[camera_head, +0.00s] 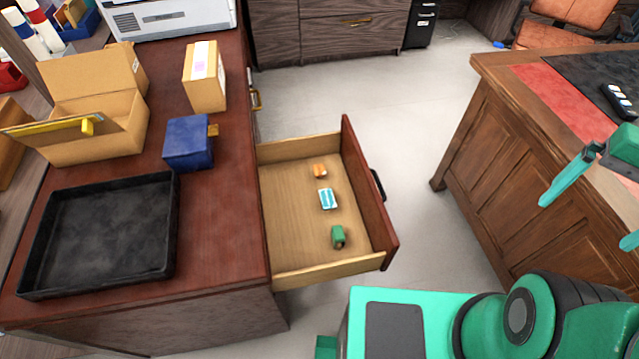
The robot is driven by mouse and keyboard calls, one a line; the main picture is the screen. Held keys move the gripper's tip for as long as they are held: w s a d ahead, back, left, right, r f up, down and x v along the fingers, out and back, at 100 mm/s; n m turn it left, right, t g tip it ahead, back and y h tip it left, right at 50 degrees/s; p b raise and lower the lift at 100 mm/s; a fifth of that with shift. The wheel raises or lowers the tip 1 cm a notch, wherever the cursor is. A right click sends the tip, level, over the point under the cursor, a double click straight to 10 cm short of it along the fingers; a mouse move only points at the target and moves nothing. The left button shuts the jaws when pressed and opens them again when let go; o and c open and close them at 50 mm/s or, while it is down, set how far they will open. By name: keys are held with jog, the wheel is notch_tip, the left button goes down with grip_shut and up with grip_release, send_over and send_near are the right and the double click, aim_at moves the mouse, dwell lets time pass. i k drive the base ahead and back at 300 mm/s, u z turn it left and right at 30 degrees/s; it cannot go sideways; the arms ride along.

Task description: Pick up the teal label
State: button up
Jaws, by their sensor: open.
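The teal label (328,199) is a small teal and white piece lying on the floor of the open wooden drawer (290,190). It lies between a small orange item (319,170) behind it and a green item (338,237) in front of it, apart from both. My gripper (584,224) is at the right edge of the view, well to the right of the drawer and partly cut off. Its fingers are spread wide, with nothing seen between them.
The drawer sticks out from the red-brown desk, which holds a black tray (170,240), a blue box (188,143), cardboard boxes (204,78) and a printer (165,18). A wooden desk (510,150) stands at right. Pale floor (410,120) lies clear between them.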

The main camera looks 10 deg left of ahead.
aim_at(326, 198)
jog(key=z, duration=0.85)
jog(key=k, duration=1.15)
jog(key=u, duration=1.1)
jog(key=i, duration=1)
jog(key=z, duration=0.05)
